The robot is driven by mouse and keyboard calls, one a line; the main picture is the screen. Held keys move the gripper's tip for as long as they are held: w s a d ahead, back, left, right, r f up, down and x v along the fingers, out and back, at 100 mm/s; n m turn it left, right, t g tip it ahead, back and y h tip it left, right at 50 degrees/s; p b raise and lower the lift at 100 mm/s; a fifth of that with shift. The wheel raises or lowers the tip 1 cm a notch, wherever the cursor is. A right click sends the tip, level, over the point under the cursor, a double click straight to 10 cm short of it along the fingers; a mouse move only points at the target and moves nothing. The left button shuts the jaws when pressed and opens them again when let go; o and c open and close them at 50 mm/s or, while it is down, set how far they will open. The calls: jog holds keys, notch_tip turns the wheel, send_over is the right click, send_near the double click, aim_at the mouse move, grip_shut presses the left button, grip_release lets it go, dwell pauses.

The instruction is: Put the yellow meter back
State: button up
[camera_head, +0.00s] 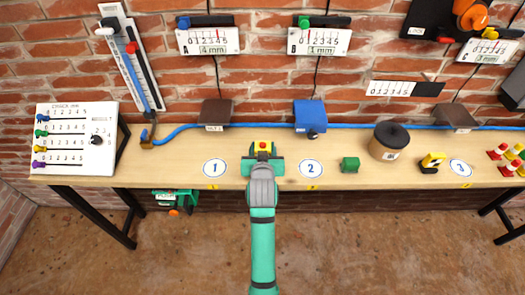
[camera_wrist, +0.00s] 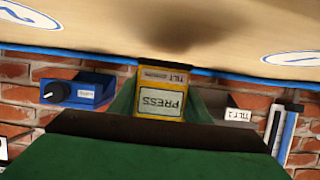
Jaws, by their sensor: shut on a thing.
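A yellow meter (camera_wrist: 160,92) with labels reading PRESS and TILT sits between the green jaws in the wrist view, where it appears upside down. In the head view its yellow top with a red spot (camera_head: 262,146) shows at my gripper (camera_head: 262,158). My gripper is shut on it, over the bench between the round markers 1 (camera_head: 215,168) and 2 (camera_head: 311,168). The meter's lower part is hidden by the gripper. I cannot tell from these views how far it is above the bench.
A blue box (camera_head: 310,115) and brown box (camera_head: 216,112) are against the brick wall.

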jog(key=shift+w+f, duration=0.1)
jog(key=shift+f, duration=1.2)
jog(key=shift+f, duration=0.1)
jog(key=o, duration=1.4)
jog(key=shift+f, duration=0.1)
jog(key=shift+d, duration=0.1)
